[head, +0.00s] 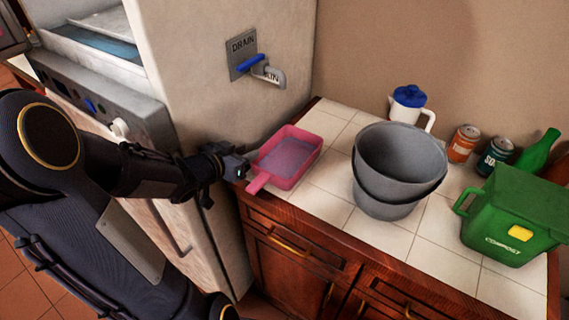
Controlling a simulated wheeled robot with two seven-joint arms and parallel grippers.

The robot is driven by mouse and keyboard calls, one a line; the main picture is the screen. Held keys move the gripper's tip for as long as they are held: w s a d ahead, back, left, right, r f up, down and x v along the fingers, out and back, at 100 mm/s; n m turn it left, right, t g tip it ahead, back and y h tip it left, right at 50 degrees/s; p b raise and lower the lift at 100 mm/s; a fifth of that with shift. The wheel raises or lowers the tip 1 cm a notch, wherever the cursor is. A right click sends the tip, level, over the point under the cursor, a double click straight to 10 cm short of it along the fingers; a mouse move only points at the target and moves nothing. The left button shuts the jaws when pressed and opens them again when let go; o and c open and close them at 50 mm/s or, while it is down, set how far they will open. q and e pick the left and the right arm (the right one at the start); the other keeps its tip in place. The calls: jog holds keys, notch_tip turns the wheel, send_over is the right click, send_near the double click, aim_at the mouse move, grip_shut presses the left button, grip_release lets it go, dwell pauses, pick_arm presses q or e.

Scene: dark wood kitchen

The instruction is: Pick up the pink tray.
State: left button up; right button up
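The pink tray (304,157) lies on the white tiled counter at its left end, close to the appliance's side. It is shallow with a greyish inside, and its short handle (257,184) points toward the counter's front left edge. My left arm comes in from the left, and my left gripper (236,166) is at the tray's left side, just behind the handle. I cannot tell whether it touches the tray, or whether its fingers are open or shut. My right gripper is not in view.
A grey bucket (385,205) stands to the right of the tray. Behind it are a white jug with a blue lid (408,104) and two cans (464,143). A green compost bin (515,215) and a green bottle (538,152) are at the right. A drain tap (262,68) juts out above.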

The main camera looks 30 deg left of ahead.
aim_at(262, 147)
pick_arm(q)
jog(key=b+x, duration=0.1)
jog(key=x, duration=0.6)
jog(key=shift+w+f, duration=0.1)
jog(key=shift+w, duration=0.25)
grip_shut()
